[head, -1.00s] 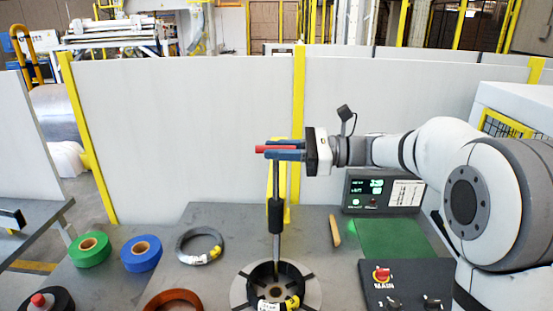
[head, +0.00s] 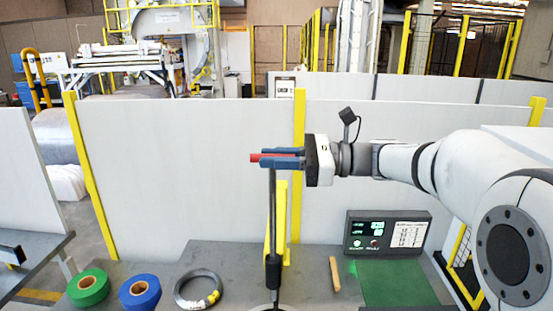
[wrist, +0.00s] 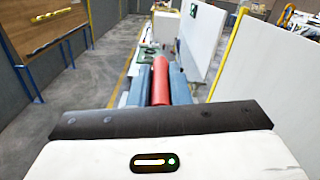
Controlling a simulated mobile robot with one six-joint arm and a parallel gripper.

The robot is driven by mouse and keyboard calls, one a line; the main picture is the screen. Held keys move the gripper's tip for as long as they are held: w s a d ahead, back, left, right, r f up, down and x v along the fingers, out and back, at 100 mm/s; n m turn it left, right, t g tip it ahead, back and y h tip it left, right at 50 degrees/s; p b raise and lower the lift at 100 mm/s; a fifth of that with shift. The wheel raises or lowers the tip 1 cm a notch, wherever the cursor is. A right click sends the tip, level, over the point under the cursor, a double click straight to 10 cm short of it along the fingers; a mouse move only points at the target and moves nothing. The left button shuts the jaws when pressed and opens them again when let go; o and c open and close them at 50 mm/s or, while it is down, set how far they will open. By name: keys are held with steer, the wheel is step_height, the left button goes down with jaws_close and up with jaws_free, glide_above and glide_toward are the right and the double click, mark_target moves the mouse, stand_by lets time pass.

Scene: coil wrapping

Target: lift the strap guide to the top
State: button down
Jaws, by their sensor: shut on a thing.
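My gripper (head: 270,158) is shut on a red bar, which I take to be the strap guide's grip (head: 254,158), in the head view. The bar's tip sticks out left of the blue fingers. In the wrist view the red bar (wrist: 160,80) lies between the two blue fingers. A thin dark upright rod (head: 272,215) stands below the fingers and runs down to a black sleeve (head: 273,271) near the table. The fingers hide how the bar meets the rod.
A yellow post (head: 282,215) stands behind the rod. The table (head: 228,262) holds green tape (head: 87,287), blue tape (head: 140,291), a grey coil (head: 185,299), a wooden stick (head: 335,274) and a control panel (head: 387,233). Pale partitions stand behind; the air above the gripper looks clear.

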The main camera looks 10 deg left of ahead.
steer(key=c, duration=1.4)
jaws_free()
steer(key=shift+w+r, duration=0.15)
steer(key=shift+r, duration=0.1)
steer(key=shift+c, duration=0.2)
steer(key=shift+o, duration=0.4)
steer(key=w+d+b, duration=0.1)
steer(key=d+b, duration=0.1)
steer(key=d, duration=0.5)
steer(key=shift+d, duration=0.35)
